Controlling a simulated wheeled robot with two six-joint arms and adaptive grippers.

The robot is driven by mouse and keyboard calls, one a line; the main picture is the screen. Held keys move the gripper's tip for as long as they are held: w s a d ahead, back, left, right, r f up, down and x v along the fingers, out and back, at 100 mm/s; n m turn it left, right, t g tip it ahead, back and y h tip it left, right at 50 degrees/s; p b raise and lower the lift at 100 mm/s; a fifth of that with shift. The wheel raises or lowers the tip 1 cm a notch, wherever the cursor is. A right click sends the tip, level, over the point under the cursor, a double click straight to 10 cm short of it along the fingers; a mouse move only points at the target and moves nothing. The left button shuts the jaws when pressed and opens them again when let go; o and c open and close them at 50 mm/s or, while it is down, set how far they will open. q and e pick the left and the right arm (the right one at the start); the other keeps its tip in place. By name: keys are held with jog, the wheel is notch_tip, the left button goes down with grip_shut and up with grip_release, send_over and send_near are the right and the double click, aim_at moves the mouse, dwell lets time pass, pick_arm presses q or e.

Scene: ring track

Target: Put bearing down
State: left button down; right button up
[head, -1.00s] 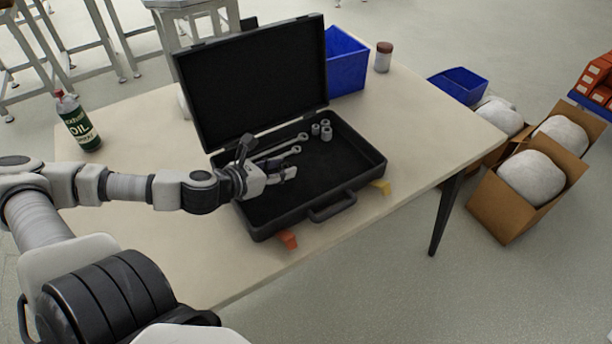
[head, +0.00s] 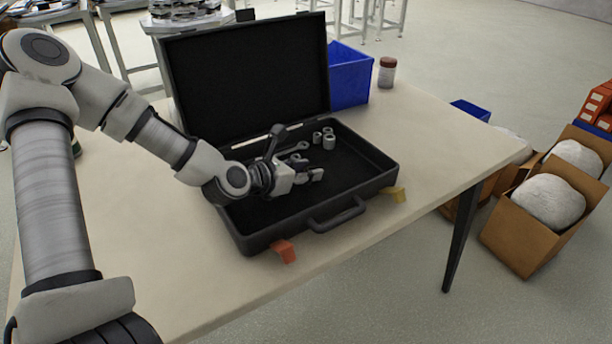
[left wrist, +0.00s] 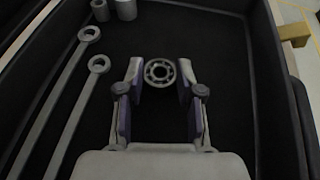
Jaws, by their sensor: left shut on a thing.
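The bearing (left wrist: 160,73) is a small grey ring with balls around an open centre. In the left wrist view it sits between the two fingertips of my left gripper (left wrist: 159,80), which is shut on it. In the head view my left gripper (head: 314,174) is over the floor of the open black case (head: 290,236); the bearing is too small to make out there. The dark case floor shows below the bearing, but I cannot tell whether the bearing touches it. My right gripper is not in view.
Two wrenches (left wrist: 62,95) lie left of the gripper in the case, with several grey sockets (head: 317,138) beyond. The raised lid (head: 245,80) stands behind. A blue bin (head: 348,75) and a jar (head: 387,72) are at the table's back. The case floor right of the gripper is clear.

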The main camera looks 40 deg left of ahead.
pick_arm(q)
jog(key=shift+f, duration=0.15)
jog(key=c, duration=0.7)
grip_release()
jog(key=shift+c, duration=0.2)
